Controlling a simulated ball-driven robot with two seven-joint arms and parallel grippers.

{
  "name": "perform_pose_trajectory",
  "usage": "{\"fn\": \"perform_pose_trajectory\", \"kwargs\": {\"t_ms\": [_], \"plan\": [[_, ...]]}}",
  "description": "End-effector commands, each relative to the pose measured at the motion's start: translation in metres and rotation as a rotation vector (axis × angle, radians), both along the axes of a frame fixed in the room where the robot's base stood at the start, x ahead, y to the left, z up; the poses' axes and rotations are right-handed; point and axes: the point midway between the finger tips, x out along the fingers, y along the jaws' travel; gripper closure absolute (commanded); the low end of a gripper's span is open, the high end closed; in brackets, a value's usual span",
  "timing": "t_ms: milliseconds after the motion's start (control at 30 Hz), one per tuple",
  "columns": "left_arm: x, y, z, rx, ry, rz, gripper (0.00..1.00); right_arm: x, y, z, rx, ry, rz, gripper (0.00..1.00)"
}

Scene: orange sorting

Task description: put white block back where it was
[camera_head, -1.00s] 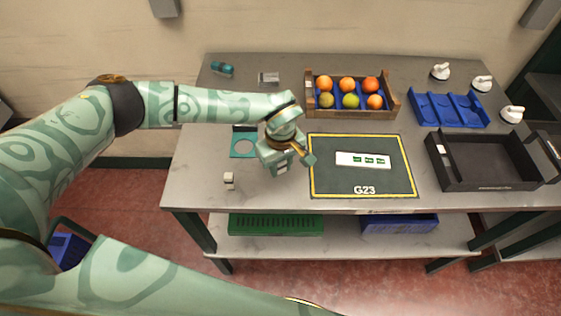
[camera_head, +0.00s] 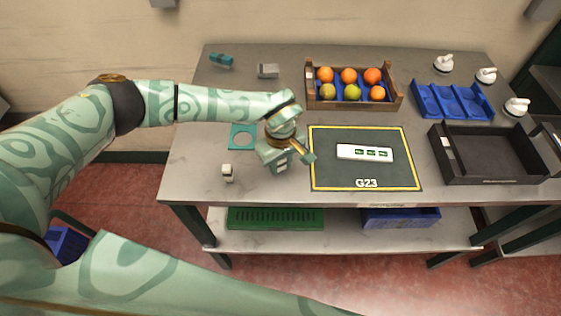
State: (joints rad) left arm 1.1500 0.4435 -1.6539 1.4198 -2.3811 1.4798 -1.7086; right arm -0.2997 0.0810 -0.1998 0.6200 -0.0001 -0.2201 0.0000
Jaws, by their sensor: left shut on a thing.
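My left gripper (camera_head: 283,162) points down over the table, left of the dark green G23 mat (camera_head: 340,178). It is shut on a small white block (camera_head: 281,168), mostly hidden by the fingers; I cannot tell whether it touches the table. Another small whitish block with a dark side (camera_head: 228,172) stands on the table to the left, near the front edge. A teal plate with a round opening (camera_head: 234,143) lies behind and left of the gripper, partly covered by my arm. My right gripper is out of view.
A white strip with green marks (camera_head: 365,152) lies on the mat. Behind it stands a wooden crate (camera_head: 398,98) of oranges and greenish fruit. A blue divided tray (camera_head: 452,101), a black tray (camera_head: 485,180) and white knobs are at the right. A grey block (camera_head: 268,70) and a teal piece (camera_head: 221,61) lie at the back left.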

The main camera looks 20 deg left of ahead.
Motion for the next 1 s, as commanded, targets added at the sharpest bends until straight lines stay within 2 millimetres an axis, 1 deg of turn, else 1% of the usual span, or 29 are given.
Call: {"fn": "perform_pose_trajectory", "kwargs": {"t_ms": [1000], "plan": [[0.0, 0.0, -0.012, 0.0, 0.0, 0.0, 0.96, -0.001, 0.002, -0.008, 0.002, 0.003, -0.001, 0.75]]}}
